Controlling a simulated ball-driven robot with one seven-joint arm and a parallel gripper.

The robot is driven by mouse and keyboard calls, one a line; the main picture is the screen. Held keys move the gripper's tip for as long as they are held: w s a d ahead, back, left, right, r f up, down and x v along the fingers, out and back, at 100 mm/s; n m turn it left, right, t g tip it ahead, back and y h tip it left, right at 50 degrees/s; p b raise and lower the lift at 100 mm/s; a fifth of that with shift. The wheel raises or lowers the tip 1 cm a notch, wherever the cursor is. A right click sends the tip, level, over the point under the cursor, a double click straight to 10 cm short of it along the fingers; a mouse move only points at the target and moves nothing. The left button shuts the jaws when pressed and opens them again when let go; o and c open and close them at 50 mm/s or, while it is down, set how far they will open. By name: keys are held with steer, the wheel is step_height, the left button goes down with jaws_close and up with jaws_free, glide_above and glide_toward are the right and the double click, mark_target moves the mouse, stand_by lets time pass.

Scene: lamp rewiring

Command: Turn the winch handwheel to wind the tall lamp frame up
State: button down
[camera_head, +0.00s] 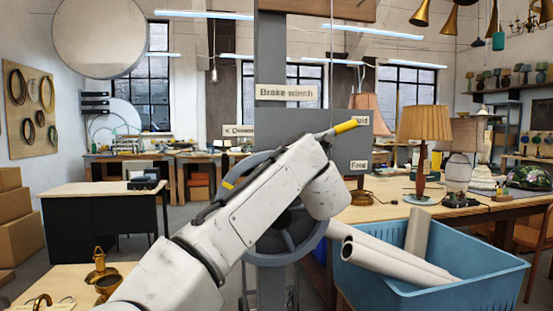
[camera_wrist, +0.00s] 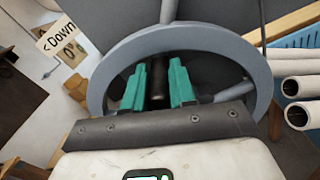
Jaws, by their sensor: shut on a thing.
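The grey winch handwheel (camera_head: 300,250) is on a grey post under the "Brake winch" sign (camera_head: 286,93); my arm covers much of it. In the wrist view its rim (camera_wrist: 100,85) curves around my gripper (camera_wrist: 158,78). The teal fingers are shut on a dark upright handle (camera_wrist: 157,82) inside the rim's outline. My gripper is hidden behind my arm in the head view. A lever with a yellow grip (camera_head: 346,127) points up right, close to the upper of two labels; the lower reads "Free" (camera_head: 359,165). I cannot identify the tall lamp frame.
A blue crate (camera_head: 430,296) with pale tubes (camera_head: 395,255) stands close at the right. A bench (camera_head: 385,213) with lamps is behind it. A "Down" sign (camera_wrist: 58,38) is left of the wheel. A thin line (camera_head: 332,50) hangs above the panel.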

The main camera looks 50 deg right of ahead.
steer(key=s+d+f+m+p, duration=0.3)
steer(key=s+d+f+m, duration=0.2)
steer(key=f+m, duration=0.3)
steer(key=d+m, duration=0.1)
steer(key=m, duration=0.3)
steer(key=shift+d+f, duration=0.25)
steer(key=shift+d, duration=0.05)
steer(key=shift+f, duration=0.2)
steer(key=c, duration=1.2)
jaws_free()
steer(key=shift+o, duration=1.3)
steer(key=shift+d+r, duration=0.1)
steer(key=shift+r, duration=0.05)
